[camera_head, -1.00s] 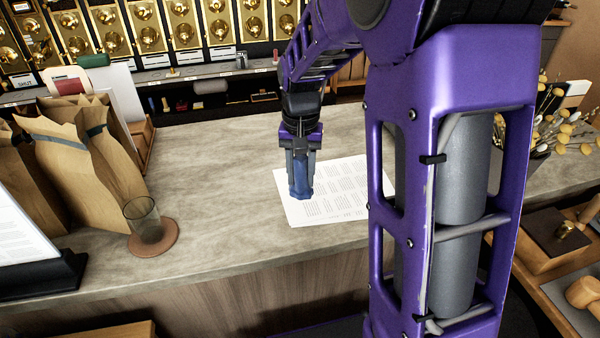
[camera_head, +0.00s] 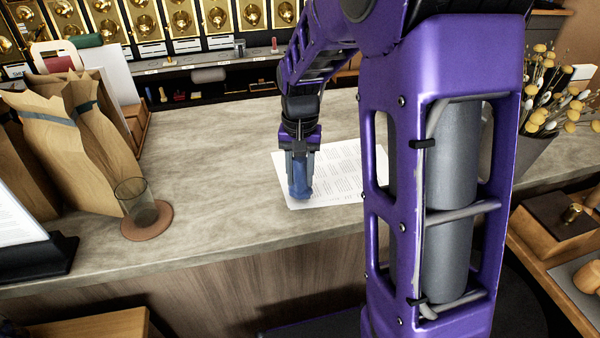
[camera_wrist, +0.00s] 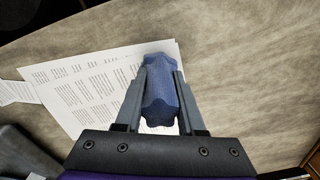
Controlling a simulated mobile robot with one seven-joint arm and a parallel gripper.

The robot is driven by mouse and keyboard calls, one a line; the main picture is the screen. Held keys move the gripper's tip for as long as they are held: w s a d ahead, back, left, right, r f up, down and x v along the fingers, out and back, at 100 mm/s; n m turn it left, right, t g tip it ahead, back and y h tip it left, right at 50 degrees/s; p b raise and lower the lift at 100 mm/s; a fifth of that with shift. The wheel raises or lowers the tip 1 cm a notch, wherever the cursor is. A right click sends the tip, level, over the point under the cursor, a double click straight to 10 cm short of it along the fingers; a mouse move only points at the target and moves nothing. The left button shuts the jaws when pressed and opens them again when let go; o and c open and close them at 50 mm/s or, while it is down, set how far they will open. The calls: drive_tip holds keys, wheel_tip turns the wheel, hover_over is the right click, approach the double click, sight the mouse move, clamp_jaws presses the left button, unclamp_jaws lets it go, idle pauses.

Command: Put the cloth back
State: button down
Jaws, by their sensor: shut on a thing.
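The cloth (camera_head: 301,188) is a blue, bunched-up piece. It also shows in the wrist view (camera_wrist: 160,92), between the two grey fingers. My gripper (camera_head: 300,172) is shut on it and points down over the counter. In the wrist view my gripper's fingers (camera_wrist: 160,85) press the cloth from both sides. The cloth is over the printed paper (camera_head: 340,178), near its left edge. I cannot tell whether the cloth touches the paper.
The stone counter (camera_head: 215,180) has free room left of the paper. A glass (camera_head: 138,200) stands on a round brown coaster (camera_head: 147,230). Paper bags (camera_head: 75,150) stand at the left. Gold dispensers (camera_head: 180,18) line the back. A vase of dried flowers (camera_head: 550,110) stands at the right.

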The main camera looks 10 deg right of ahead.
drive_tip(key=shift+f+b, duration=0.4)
drive_tip(key=shift+f, duration=0.15)
idle(0.4)
drive_tip(key=shift+c, duration=2.2)
unclamp_jaws()
drive_tip(key=shift+r, duration=0.1)
wheel_tip(320, 180, up, 17)
drive_tip(key=p, duration=0.2)
drive_tip(key=shift+r, duration=0.1)
